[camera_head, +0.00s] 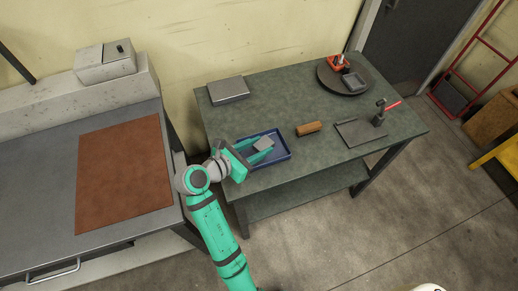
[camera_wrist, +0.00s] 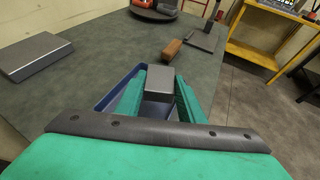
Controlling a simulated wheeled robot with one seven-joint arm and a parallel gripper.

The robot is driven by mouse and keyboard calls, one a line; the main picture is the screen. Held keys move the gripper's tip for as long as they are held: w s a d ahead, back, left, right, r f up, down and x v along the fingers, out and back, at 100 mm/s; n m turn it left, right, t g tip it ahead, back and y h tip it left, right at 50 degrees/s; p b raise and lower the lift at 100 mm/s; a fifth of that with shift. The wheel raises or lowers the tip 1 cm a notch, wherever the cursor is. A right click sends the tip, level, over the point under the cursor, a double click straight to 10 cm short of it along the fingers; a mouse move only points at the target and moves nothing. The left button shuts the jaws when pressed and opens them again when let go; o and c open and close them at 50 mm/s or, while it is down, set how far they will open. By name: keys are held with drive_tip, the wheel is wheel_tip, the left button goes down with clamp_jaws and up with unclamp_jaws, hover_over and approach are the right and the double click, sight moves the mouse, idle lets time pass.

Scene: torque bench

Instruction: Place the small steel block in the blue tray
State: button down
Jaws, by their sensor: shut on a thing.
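The small steel block (camera_head: 264,143) is a grey box held between the fingertips of my gripper (camera_head: 258,149). In the wrist view the block (camera_wrist: 160,79) sits between the two green fingers of my gripper (camera_wrist: 160,90), which are shut on it. The blue tray (camera_head: 283,157) lies on the green bench, below the block and fingers. In the wrist view the tray (camera_wrist: 108,92) shows behind and beside the fingers. The block appears over the tray; its exact height above the tray floor I cannot tell. My fingers hide part of the tray.
A grey flat box (camera_head: 228,90) lies at the bench's back left. A brown wooden block (camera_head: 309,128) lies right of the tray. A dark plate (camera_head: 360,132) with an upright tool is farther right. A round dark turntable (camera_head: 330,78) carries a red item and a grey one.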

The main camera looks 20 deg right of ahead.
sight(259, 144)
drive_tip(key=w+f, duration=0.3)
drive_tip(key=shift+d, duration=0.4)
drive_tip(key=shift+d+f, duration=0.2)
drive_tip(key=shift+f, duration=0.95)
drive_tip(key=shift+s+f, duration=0.1)
drive_tip(key=shift+f, duration=0.3)
drive_tip(key=shift+a+f, duration=0.15)
drive_tip(key=shift+f, duration=0.1)
drive_tip(key=c, duration=1.5)
unclamp_jaws()
drive_tip(key=shift+o, duration=0.2)
